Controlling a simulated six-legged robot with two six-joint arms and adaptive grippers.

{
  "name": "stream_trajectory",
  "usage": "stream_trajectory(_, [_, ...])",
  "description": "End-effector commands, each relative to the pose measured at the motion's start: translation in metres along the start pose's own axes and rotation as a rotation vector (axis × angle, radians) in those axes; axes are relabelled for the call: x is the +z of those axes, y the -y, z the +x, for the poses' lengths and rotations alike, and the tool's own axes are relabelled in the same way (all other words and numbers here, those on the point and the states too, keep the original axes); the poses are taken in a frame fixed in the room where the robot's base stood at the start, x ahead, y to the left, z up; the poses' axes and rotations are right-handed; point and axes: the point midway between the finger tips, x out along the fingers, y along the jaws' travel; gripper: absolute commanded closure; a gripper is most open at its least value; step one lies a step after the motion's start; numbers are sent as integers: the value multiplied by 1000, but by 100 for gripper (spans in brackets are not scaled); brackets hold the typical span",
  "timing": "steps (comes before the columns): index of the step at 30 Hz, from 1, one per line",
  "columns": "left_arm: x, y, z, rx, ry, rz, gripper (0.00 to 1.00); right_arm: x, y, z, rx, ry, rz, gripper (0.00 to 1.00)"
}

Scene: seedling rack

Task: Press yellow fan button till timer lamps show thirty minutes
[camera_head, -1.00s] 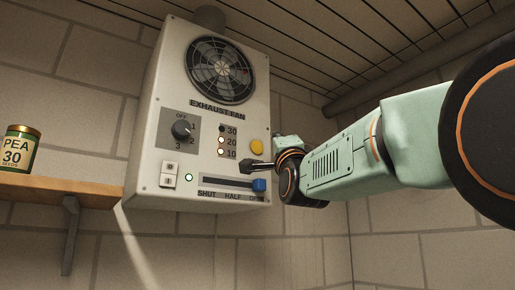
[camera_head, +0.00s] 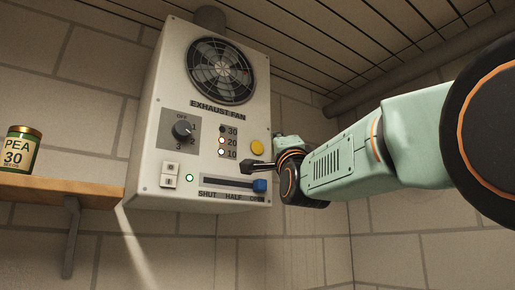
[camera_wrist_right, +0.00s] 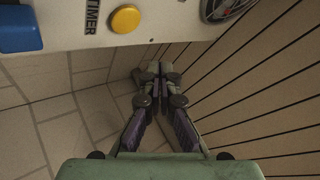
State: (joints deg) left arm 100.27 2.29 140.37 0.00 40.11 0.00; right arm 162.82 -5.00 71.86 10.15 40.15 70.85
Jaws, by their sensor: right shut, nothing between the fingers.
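The yellow button (camera_head: 257,147) is a round cap on the right of the white exhaust fan box (camera_head: 150,172). In the right wrist view the button (camera_wrist_right: 125,18) sits beside the word TIMER. The timer lamps (camera_head: 221,141) stand in a column left of the button, marked 30, 20 and 10. The 20 and 10 lamps look lit and the 30 lamp looks dark. My right gripper (camera_head: 244,168) is shut and empty, just below the button in the head view and apart from it. In the wrist view its closed fingertips (camera_wrist_right: 155,72) are clear of the button. My left gripper is not in view.
A blue slider knob (camera_head: 260,185) is close below my right gripper. A pea seed tin (camera_head: 20,150) stands on a wooden shelf (camera_head: 60,188).

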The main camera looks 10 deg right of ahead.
Motion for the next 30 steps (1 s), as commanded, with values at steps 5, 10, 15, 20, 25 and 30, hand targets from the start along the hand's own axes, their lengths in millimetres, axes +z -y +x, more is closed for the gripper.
stream_trajectory(5, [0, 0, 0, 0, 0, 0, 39, 0, 0, 0, 0, 0, 0, 100])
stream_trajectory(10, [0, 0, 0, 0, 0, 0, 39, 0, 0, 0, 0, 0, 0, 100])
stream_trajectory(15, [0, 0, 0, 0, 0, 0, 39, 0, 0, 0, 0, 0, 0, 100])
stream_trajectory(20, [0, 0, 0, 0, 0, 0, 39, 0, 0, 0, 0, 0, 0, 100])
stream_trajectory(25, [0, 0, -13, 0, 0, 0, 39, -6, 21, 9, -15, -5, 1, 100])
stream_trajectory(30, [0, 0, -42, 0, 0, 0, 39, -14, 36, 13, 8, -3, -8, 100])
